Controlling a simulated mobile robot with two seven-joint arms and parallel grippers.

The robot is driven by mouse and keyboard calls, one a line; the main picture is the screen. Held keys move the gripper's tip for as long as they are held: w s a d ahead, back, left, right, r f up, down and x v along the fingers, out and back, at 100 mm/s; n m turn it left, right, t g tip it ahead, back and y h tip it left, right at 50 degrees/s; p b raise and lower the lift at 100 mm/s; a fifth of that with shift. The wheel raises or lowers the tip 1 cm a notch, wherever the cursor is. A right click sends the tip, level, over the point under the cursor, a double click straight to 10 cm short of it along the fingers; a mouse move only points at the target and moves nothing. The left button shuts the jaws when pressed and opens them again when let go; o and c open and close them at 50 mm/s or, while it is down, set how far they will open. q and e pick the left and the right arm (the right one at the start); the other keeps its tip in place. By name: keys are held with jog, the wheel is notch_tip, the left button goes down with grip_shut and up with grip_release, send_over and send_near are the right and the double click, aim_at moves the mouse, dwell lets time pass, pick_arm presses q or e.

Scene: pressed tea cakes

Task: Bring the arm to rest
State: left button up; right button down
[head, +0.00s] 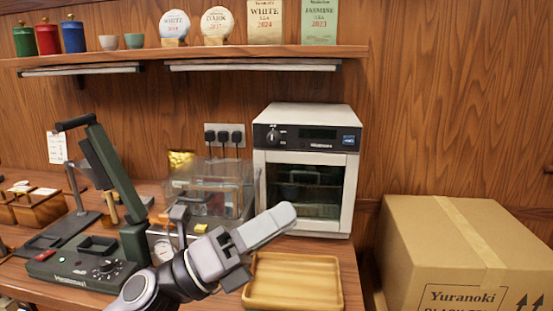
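My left arm comes in from the bottom and reaches up to the right, with its gripper (277,222) raised in front of the counter. The fingers show side-on as one pale block, so I cannot see a gap between them. Nothing is visible in the gripper. It stands in front of the white oven and above the back edge of a wooden tray (293,304). My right gripper is out of view.
A green press (130,190) with a raised lever stands left of my arm. A clear-lidded box (205,178) and a white oven (305,112) stand behind. A cardboard box (430,235) is at the right. A shelf (330,51) holds tins, cups and tea cakes.

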pick_arm(q)
jog(key=w+a+f+n+t+y, duration=0.1)
jog(key=a+f+n+t+y, duration=0.55)
jog(key=n, duration=0.75)
jog(key=w+a+f+n+t+y, duration=0.2)
jog(key=a+f+n+t+y, duration=0.2)
jog(key=a+f+n+y, duration=0.7)
jog(key=s+a+f+n+g+y, duration=0.35)
jog(key=s+f+n+g, duration=0.35)
jog(key=s+f+n, duration=0.25)
jog(key=s+a+f+n+g, duration=0.15)
jog(key=s+f+g, duration=0.25)
jog(key=s, duration=0.4)
jog(key=s+a+f+n+g, duration=0.1)
jog(key=s+f+n+g, duration=0.25)
jog(key=s, duration=0.45)
jog(key=w+d+f+m+t+h, duration=0.1)
jog(key=w+d+f+t, duration=0.2)
jog(key=w+f+t, duration=0.3)
notch_tip(320, 180, down, 2)
jog(key=shift+w+d+f+t+h+p, duration=0.2)
jog(key=shift+w+f+t+h+p, duration=0.1)
jog(key=shift+w+t+p, duration=0.1)
jog(key=shift+r, duration=0.1)
